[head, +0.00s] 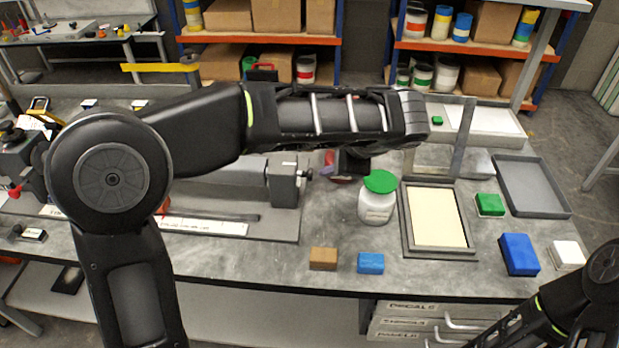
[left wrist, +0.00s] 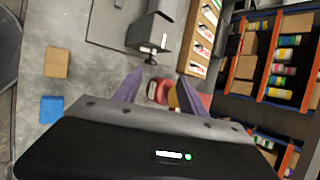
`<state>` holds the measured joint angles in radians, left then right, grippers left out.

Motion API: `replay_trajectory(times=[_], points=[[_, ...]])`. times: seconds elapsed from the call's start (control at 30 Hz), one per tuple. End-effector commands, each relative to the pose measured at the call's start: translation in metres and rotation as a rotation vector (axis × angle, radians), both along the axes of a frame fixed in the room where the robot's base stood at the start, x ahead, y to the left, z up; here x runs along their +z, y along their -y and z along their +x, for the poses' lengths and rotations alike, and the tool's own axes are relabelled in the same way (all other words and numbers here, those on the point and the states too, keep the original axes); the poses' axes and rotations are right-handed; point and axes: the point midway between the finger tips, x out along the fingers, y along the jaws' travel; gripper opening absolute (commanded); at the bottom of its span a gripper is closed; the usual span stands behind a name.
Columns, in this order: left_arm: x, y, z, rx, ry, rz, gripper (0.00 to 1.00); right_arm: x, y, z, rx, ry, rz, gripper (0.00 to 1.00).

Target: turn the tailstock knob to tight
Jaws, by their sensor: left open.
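The grey tailstock (head: 284,187) stands at the right end of the grey machine bed on the bench. Its small knob (head: 304,175) sticks out from its right end. In the left wrist view the tailstock (left wrist: 146,30) is at top centre, with the knob (left wrist: 150,58) just beyond the fingertips. My left gripper (left wrist: 158,78) is open, its purplish fingers apart and nothing held. In the head view my left arm crosses above the bench and largely hides the gripper, right of the tailstock. My right arm shows at lower right; its gripper is out of view.
A white jar with a green lid (head: 378,197) stands right of the tailstock, beside a framed cream panel (head: 437,216). Brown (head: 323,259) and blue (head: 370,263) blocks lie near the front edge. A grey tray (head: 533,187) is at right. Red items (left wrist: 158,92) show between the fingers.

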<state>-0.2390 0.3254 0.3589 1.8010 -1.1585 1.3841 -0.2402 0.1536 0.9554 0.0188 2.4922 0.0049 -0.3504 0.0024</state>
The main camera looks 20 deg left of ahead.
Motion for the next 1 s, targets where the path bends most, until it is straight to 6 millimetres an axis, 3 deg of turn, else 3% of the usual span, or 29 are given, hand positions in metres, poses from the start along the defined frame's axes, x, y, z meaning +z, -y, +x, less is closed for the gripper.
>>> replay_trajectory(times=[0.03,0.23,0.73,1.0], points=[[-0.016,-0.001,0.0,0.002,-0.001,0.0,0.49,-0.015,-0.001,0.001,0.001,0.003,0.003,0.36],[-0.038,-0.001,0.0,0.002,-0.001,0.0,0.49,-0.035,-0.003,0.003,0.003,0.012,0.008,0.36],[-0.04,-0.002,0.002,0.002,-0.001,0.001,0.49,-0.033,-0.003,0.004,0.004,0.014,0.009,0.36],[-0.064,-0.019,0.015,0.004,-0.004,0.001,0.49,-0.028,-0.003,0.004,0.004,0.014,0.009,0.36]])
